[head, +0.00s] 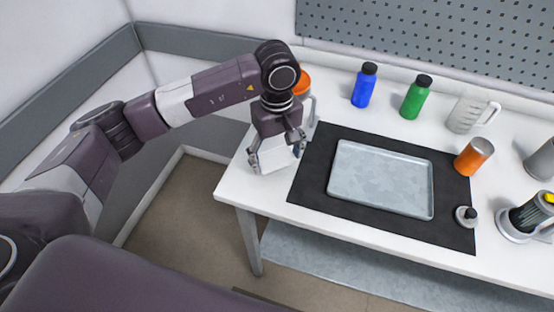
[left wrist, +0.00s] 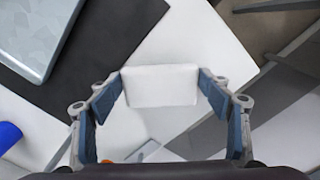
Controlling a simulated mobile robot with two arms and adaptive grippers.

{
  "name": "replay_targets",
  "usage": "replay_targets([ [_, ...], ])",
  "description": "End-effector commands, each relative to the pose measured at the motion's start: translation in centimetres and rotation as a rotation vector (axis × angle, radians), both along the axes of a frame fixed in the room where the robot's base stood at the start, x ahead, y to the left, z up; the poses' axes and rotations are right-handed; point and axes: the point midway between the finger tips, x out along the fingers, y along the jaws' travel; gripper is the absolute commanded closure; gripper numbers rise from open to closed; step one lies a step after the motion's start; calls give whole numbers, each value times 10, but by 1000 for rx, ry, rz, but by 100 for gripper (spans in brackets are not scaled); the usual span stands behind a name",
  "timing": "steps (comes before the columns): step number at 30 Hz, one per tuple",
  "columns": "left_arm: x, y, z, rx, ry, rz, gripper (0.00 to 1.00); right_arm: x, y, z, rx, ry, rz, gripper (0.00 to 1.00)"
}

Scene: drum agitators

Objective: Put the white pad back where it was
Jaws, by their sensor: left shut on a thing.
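The white pad (head: 273,158) is a small white block at the left end of the white table (head: 262,190), left of the black mat. My left gripper (head: 277,150) is shut on it, its fingers on either side. In the left wrist view the pad (left wrist: 160,85) sits between the blue-grey fingertips of my left gripper (left wrist: 162,88), with white table and a table edge behind it. I cannot tell whether the pad touches the table. My right gripper is not in view.
A grey tray (head: 428,205) lies on the black mat (head: 310,185). A blue bottle (head: 364,86), green bottle (head: 416,97), clear jug (head: 466,114) and orange cylinder (head: 474,157) stand behind and right. A small grey-black item (head: 466,216) stands near the mat's right corner. Another orange object (head: 302,82) is partly hidden behind my arm.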

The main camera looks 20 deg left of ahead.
Motion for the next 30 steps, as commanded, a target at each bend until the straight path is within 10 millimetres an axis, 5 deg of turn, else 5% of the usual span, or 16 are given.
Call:
replay_targets([
  [5, -1, 0, -22, 1, 2, 0, 51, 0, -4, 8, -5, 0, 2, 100],
  [24, 0, 0, -33, 0, 0, 0, 51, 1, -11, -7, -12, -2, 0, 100],
  [25, 0, 0, -31, 0, 0, 0, 25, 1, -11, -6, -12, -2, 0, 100],
  [30, 0, 0, -31, 0, 0, 0, 11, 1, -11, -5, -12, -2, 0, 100],
])
